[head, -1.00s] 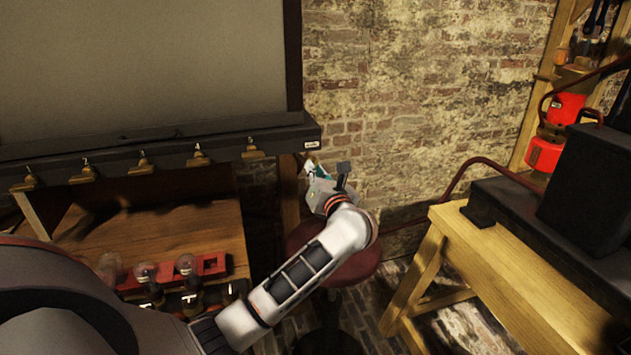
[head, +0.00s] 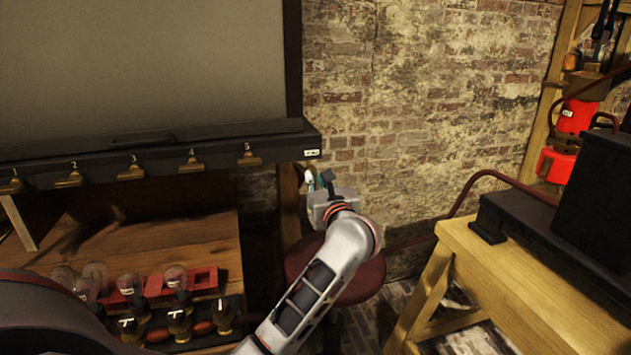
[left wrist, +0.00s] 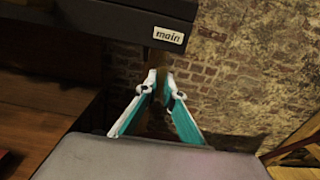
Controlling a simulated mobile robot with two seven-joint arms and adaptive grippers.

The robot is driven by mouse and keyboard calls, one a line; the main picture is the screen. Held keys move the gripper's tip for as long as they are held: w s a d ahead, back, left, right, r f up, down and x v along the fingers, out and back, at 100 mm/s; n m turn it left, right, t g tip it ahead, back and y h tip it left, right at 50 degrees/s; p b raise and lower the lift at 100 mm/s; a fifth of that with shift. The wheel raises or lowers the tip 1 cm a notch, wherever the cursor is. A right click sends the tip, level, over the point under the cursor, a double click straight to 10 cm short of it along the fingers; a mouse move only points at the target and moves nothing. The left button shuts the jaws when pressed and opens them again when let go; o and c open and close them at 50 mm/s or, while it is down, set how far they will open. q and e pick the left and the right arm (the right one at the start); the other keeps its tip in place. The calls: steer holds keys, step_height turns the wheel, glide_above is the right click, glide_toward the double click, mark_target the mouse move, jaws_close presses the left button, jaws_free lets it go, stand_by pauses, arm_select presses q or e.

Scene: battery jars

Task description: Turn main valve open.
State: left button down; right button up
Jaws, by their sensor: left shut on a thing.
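The main valve shows as a small brownish brass piece (left wrist: 161,59) just below the white "main" label (left wrist: 168,35). The label sits at the right end of a black rail and also shows in the head view (head: 312,153). My left gripper (left wrist: 161,77), with teal and white fingers, is shut on this piece from below. In the head view my left gripper (head: 309,176) is under the rail's end, and the valve is too small and hidden to make out its turn angle. My right gripper is not in view.
Several numbered brass valves (head: 192,163) line the black rail (head: 100,170). Glass jars (head: 130,285) stand on the wooden bench at lower left. A dark red stool (head: 350,290) stands under my left arm. A wooden table (head: 500,275) with black boxes is at right.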

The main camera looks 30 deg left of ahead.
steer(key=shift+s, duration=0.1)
arm_select(q)
steer(key=c, duration=2.2)
jaws_free()
steer(key=shift+r, duration=0.1)
steer(key=v, duration=1.2)
steer(key=shift+s, duration=0.1)
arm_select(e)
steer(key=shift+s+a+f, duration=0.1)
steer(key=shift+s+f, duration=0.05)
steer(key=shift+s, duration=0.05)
